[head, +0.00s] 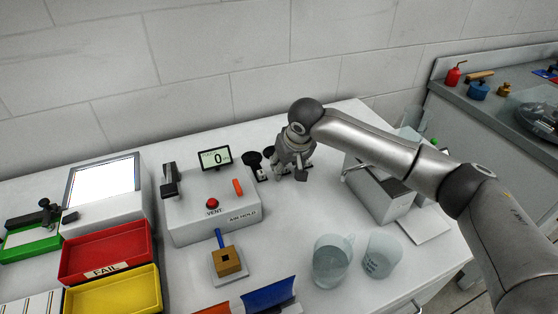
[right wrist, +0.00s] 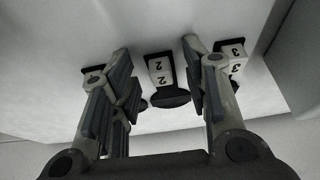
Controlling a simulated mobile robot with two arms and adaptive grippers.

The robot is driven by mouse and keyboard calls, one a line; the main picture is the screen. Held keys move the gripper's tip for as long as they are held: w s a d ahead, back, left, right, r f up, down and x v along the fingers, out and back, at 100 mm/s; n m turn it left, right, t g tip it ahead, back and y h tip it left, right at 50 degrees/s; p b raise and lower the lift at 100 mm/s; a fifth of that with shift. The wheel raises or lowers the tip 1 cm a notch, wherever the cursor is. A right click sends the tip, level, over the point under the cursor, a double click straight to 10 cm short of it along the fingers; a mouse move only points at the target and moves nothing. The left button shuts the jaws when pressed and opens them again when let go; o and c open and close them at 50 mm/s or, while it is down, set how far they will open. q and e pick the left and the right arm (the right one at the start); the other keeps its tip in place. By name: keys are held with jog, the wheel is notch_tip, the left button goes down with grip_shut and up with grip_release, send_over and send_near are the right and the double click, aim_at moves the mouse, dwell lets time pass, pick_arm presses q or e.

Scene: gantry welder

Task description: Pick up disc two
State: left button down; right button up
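Disc two (right wrist: 170,97) is a small black round piece at a holder with a white label marked 2 (right wrist: 160,70), in the right wrist view. My right gripper (right wrist: 157,62) is open, with its fingers on either side of this holder and nothing held. In the head view the right gripper (head: 297,172) points down over the row of black discs at the back of the bench. One black disc (head: 253,160) shows left of the gripper, and another (head: 268,153) is close beside it. The gripper hides part of the row. My left gripper is not in view.
A holder marked 3 (right wrist: 234,57) stands close by the fingers. In the head view the air hold box (head: 212,207) is left of the row and a grey metal box (head: 382,190) is right. Two clear beakers (head: 331,262) stand in front. A wall rises behind.

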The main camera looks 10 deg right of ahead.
jog(key=c, duration=0.8)
jog(key=shift+r, duration=0.1)
